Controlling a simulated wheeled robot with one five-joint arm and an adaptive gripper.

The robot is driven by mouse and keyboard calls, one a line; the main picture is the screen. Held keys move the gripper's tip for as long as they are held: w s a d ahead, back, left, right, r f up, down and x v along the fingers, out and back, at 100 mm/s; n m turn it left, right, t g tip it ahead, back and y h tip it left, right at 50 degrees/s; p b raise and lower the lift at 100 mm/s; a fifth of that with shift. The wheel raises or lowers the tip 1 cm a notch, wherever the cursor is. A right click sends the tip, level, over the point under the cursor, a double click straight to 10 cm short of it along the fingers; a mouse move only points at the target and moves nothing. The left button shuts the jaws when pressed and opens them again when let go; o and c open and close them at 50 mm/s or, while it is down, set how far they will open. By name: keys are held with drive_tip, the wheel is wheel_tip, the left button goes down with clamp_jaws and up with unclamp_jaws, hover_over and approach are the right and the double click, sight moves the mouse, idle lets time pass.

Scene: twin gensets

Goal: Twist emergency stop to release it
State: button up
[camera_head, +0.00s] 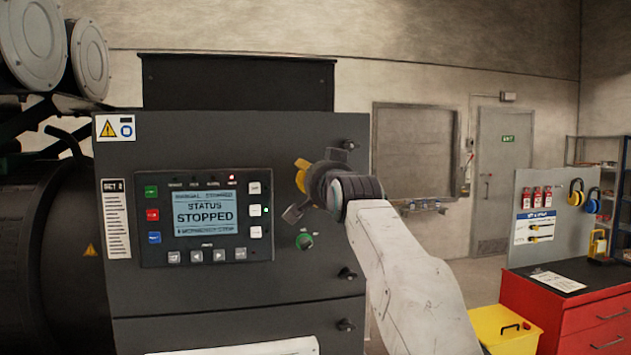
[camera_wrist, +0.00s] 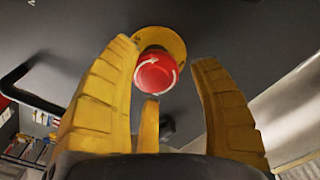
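The emergency stop is a red round button (camera_wrist: 155,74) with white curved arrows on a yellow collar (camera_wrist: 162,40), set in the dark panel in the wrist view. My gripper (camera_wrist: 166,80) has yellow ribbed fingers spread apart, with the red button seen between their tips. I cannot tell whether any finger touches the button. In the head view, my gripper (camera_head: 303,182) is at the right part of the genset control panel (camera_head: 300,270), and it hides the button there. The display (camera_head: 205,213) on the panel reads "STATUS STOPPED", with a line below about an emergency stop.
Black latches (camera_head: 346,273) stick out along the panel's right edge. A red tool cabinet (camera_head: 520,300) and a yellow bin (camera_head: 505,330) stand at the right. Open floor lies toward the door (camera_head: 503,180).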

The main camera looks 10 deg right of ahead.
drive_tip(key=shift+o, duration=0.5)
drive_tip(key=shift+a, duration=0.15)
drive_tip(key=shift+w+f, duration=0.1)
drive_tip(key=shift+f, duration=0.1)
drive_tip(key=s, duration=1.2)
